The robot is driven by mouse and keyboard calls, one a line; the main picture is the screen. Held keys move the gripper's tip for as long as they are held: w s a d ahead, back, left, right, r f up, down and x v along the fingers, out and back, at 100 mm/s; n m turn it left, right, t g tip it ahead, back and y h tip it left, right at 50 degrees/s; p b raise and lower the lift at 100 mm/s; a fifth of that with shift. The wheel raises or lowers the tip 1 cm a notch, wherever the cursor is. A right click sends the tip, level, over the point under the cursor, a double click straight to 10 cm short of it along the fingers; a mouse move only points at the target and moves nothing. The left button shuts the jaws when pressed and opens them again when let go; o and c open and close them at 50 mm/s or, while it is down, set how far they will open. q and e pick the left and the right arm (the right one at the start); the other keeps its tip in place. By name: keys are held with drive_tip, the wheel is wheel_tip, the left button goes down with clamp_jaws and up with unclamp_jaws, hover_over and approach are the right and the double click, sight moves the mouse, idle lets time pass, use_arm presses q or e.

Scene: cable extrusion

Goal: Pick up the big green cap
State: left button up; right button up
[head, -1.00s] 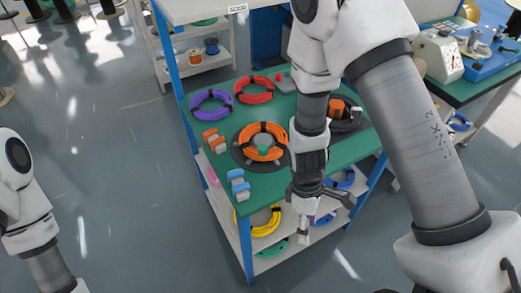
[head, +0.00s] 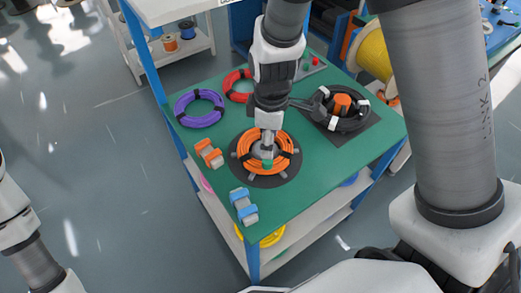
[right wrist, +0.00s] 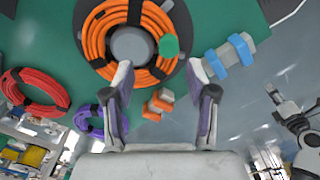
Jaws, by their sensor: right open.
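The green cap (head: 267,163) shows at the orange cable coil (head: 287,144), just below my right gripper (head: 268,146). It also shows in the right wrist view (right wrist: 169,46) as a small green disc, overlapping the coil beside a round grey hub (right wrist: 130,45). My right gripper is open and empty, pointing down over the coil. In the right wrist view its fingertips (right wrist: 160,70) are on either side of the cap's line, with the cap ahead of them. My left gripper (right wrist: 273,93) shows small at the right of the wrist view; its jaws are too small to read.
The green table (head: 330,185) also holds a purple coil (head: 184,105), a red coil (head: 232,84), and a black coil with an orange hub (head: 342,103). An orange-and-grey block (head: 208,153) and a blue-and-grey block (head: 243,206) lie near the left edge.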

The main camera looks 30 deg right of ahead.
sight(268, 161)
drive_tip(key=f, duration=0.3)
drive_tip(key=s+f+b, duration=0.1)
drive_tip(key=f, duration=0.1)
drive_tip(key=shift+a+f, duration=0.3)
drive_tip(key=shift+a, duration=0.1)
drive_tip(key=shift+w+f, duration=0.15)
drive_tip(key=shift+f, duration=0.2)
drive_tip(key=shift+r, duration=0.1)
drive_tip(key=shift+c, duration=1.4)
drive_tip(key=c, duration=0.5)
